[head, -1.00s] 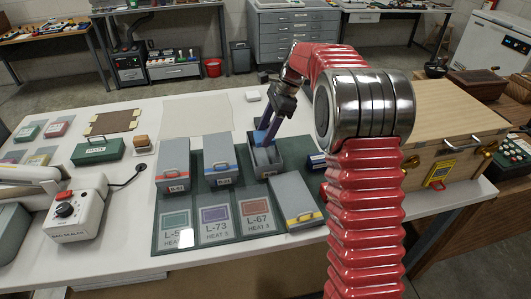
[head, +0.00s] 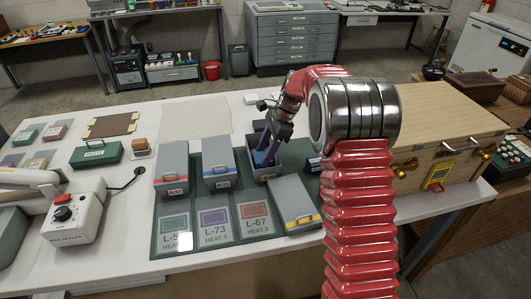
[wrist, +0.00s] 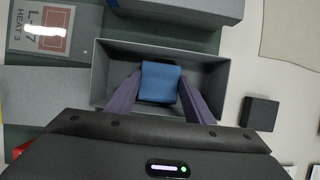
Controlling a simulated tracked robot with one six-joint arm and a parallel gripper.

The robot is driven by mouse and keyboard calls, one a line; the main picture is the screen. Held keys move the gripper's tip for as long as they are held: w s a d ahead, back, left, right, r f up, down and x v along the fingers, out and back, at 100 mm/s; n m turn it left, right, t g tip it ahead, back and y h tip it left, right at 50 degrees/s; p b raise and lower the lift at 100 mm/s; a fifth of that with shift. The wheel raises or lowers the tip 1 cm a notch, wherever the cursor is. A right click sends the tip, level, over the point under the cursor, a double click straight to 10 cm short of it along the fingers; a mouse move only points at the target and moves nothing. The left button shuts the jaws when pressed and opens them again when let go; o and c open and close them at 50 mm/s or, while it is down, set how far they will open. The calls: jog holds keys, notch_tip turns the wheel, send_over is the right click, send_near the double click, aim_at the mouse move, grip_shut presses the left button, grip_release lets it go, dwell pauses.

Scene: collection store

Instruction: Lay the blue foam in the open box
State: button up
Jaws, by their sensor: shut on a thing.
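The blue foam (wrist: 160,82) is a small block between the purple fingers of my gripper (wrist: 160,90) in the wrist view. My gripper is shut on it. The open box (wrist: 215,70) is a grey rectangular tray with raised walls around the foam and fingertips. In the head view, the open box (head: 268,174) stands at the right end of a row of boxes, and my gripper (head: 266,156) points down into it. The foam is hard to make out there. Whether it touches the box floor cannot be told.
Two closed grey boxes, one with a red stripe (head: 171,168) and one with a blue stripe (head: 218,163), stand to the left. A grey slab with a yellow stripe (head: 295,203) lies in front. Label cards (head: 214,222) lie on the mat. A wooden case (head: 445,125) stands right.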

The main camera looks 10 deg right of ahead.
jog(key=shift+f, duration=0.1)
jog(key=o, duration=1.1)
jog(key=v, duration=1.2)
